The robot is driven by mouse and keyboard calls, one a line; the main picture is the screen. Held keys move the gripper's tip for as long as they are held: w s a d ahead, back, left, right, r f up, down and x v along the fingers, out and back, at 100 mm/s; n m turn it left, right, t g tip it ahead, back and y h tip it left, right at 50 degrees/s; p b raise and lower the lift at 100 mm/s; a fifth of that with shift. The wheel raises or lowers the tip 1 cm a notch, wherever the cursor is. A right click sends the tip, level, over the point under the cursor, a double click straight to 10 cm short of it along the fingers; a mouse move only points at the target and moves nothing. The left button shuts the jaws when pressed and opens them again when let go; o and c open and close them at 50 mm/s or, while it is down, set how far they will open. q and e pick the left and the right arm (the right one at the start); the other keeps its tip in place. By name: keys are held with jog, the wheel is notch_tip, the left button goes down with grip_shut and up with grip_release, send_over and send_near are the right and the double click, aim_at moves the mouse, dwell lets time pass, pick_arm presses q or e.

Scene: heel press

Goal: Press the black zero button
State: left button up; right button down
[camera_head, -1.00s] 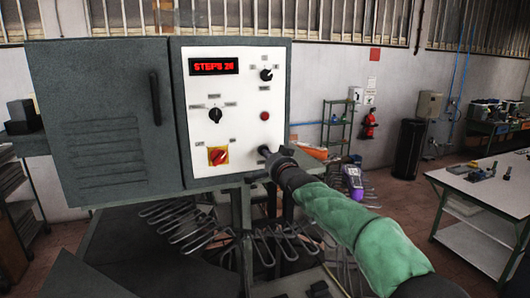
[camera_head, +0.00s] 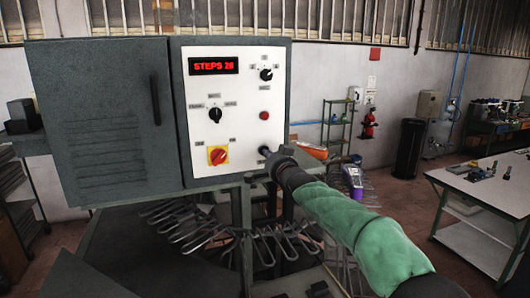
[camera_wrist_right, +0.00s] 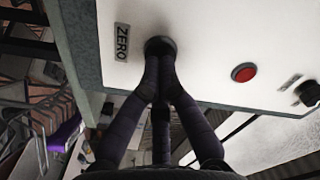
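The black zero button (camera_head: 264,150) sits low on the right of the white control panel (camera_head: 200,90). In the right wrist view the black button (camera_wrist_right: 160,45) is beside the upright ZERO label (camera_wrist_right: 122,43). My right gripper (camera_head: 273,157) is in front of the button, coming from the lower right. In the wrist view its dark fingers (camera_wrist_right: 160,75) meet at the tips, shut with nothing between them. The tips overlap the lower part of the button. I cannot tell whether they touch it or whether it is pressed in. My left gripper is not in view.
A red button (camera_head: 264,115), two black selector knobs and a red-and-yellow switch (camera_head: 217,155) share the panel. A grey cabinet door (camera_head: 100,115) is to the left. A white table (camera_head: 490,190) stands at the right.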

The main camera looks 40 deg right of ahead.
jog(key=shift+w+d, duration=0.25)
jog(key=shift+w, duration=0.4)
dwell(0.3)
jog(key=b+v, duration=0.5)
jog(key=v, duration=0.3)
dwell(0.7)
jog(key=shift+r, duration=0.1)
dwell(0.7)
